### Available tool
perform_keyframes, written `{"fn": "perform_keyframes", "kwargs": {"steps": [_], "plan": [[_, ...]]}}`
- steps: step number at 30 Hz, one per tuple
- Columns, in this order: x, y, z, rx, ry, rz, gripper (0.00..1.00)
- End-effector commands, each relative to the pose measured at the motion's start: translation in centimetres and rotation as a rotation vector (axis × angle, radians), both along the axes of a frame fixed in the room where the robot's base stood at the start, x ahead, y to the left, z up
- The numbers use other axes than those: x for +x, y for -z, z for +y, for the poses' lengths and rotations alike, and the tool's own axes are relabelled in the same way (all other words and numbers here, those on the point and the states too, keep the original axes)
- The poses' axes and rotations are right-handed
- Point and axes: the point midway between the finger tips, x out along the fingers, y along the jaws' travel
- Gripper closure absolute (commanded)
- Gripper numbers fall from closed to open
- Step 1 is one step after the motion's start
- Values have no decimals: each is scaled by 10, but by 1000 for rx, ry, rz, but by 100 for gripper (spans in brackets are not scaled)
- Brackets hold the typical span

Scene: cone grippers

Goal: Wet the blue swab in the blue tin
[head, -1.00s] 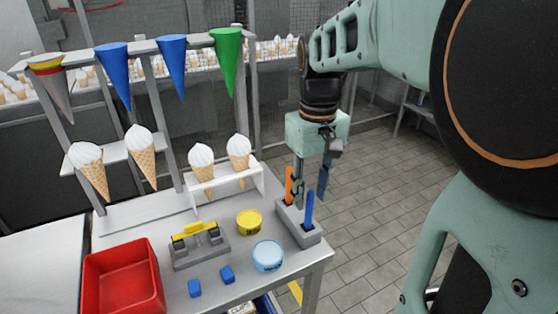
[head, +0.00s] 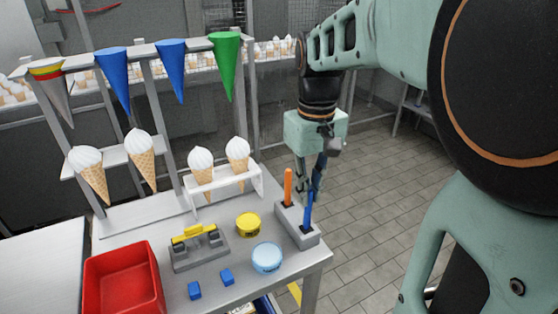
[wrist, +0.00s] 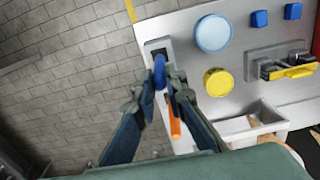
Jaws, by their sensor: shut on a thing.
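The blue swab (head: 308,212) stands upright in a slot of the grey holder (head: 310,240) at the table's right edge. My gripper (head: 312,188) is shut on its upper part; in the wrist view my gripper (wrist: 160,92) has its fingers on either side of the blue swab (wrist: 159,68). The swab's lower end is hidden in the holder. The blue tin (head: 267,256), round with a light blue top, sits left of the holder; it also shows in the wrist view (wrist: 213,33).
An orange swab (head: 288,186) stands in the same holder, close to my fingers. A yellow tin (head: 248,224), blue blocks (head: 227,276), a grey fixture with yellow parts (head: 198,248) and a red bin (head: 122,278) share the table. Ice cream cones (head: 201,170) stand in racks behind.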

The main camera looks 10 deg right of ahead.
Motion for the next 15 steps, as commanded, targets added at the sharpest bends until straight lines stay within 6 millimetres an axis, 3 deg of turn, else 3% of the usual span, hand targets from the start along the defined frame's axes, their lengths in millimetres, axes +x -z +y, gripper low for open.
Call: {"fn": "perform_keyframes", "kwargs": {"steps": [15], "plan": [[0,-29,0,0,0,0,100]]}}
